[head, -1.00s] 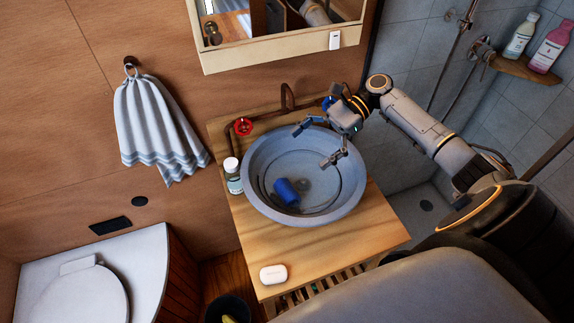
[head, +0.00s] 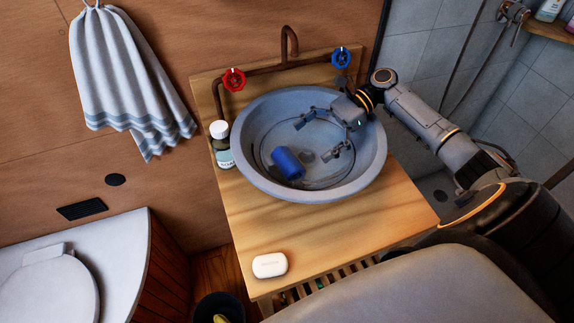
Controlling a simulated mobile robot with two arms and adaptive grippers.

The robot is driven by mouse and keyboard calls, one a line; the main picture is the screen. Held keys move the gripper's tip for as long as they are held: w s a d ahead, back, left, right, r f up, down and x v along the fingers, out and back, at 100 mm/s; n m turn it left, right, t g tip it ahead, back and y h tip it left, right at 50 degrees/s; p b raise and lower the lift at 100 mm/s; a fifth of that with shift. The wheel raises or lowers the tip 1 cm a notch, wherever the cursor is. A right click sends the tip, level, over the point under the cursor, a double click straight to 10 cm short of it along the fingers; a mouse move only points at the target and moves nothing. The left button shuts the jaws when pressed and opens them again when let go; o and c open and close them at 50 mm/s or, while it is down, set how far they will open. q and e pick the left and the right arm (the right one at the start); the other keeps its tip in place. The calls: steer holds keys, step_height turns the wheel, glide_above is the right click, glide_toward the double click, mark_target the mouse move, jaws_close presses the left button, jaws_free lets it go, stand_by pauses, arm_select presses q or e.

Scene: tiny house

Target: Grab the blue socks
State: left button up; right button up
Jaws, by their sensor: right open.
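A rolled blue bundle, the blue socks (head: 288,164), lies in the grey round basin (head: 262,114), left of the drain. My right gripper (head: 318,138) reaches over the basin from the right. Its two fingers are spread apart, with nothing between them. The fingertips are to the upper right and right of the socks and look apart from them. How far the gripper is above the basin floor is hard to tell. My left gripper is not in view.
The basin stands on a wooden counter (head: 330,234). Around it are a red tap handle (head: 233,79), a blue tap handle (head: 341,57), a spout (head: 289,42) and a small bottle (head: 221,146). A soap bar (head: 270,265) lies in front. A towel (head: 125,75) hangs at left.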

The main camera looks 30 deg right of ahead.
mark_target(291, 155)
steer(key=p+x, duration=0.1)
steer(key=x, duration=0.5)
steer(key=shift+a+p, duration=0.35)
steer(key=shift+a, duration=0.1)
steer(key=shift+w+a+f, duration=0.1)
steer(key=shift+a+f, duration=0.15)
steer(key=shift+a, duration=0.1)
steer(key=shift+c, duration=0.2)
steer(key=c, duration=1)
